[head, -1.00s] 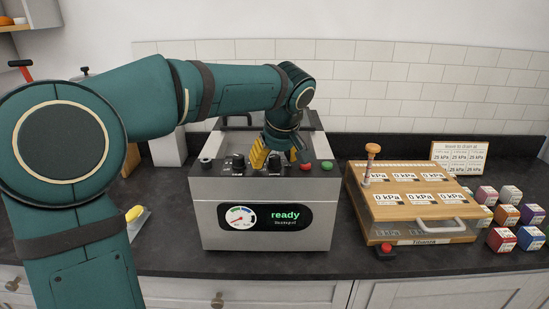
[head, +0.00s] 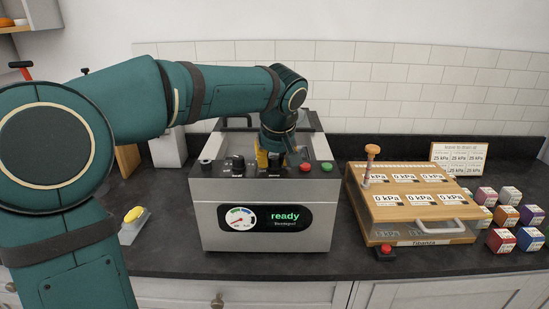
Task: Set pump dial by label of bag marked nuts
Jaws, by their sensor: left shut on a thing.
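The steel pump unit (head: 215,222) stands on the dark counter, with a gauge (head: 240,218) and a display reading "ready" (head: 285,216) on its front. Its top panel carries black dials, one of them (head: 238,164) clear just left of my gripper. My left gripper (head: 268,165) points down at this panel, its yellow fingers partly hidden by the wrist. It is shut on what appears to be a dial, mostly hidden behind the fingers. No bag marked nuts can be made out. My right gripper is not in view.
Red (head: 305,167) and green (head: 327,167) buttons sit right of my gripper. A wooden box (head: 420,212) with "0 kPa" labels and a handle stands to the right, near small coloured boxes (head: 502,239) and a label board (head: 458,153). A yellow button (head: 133,214) is at left.

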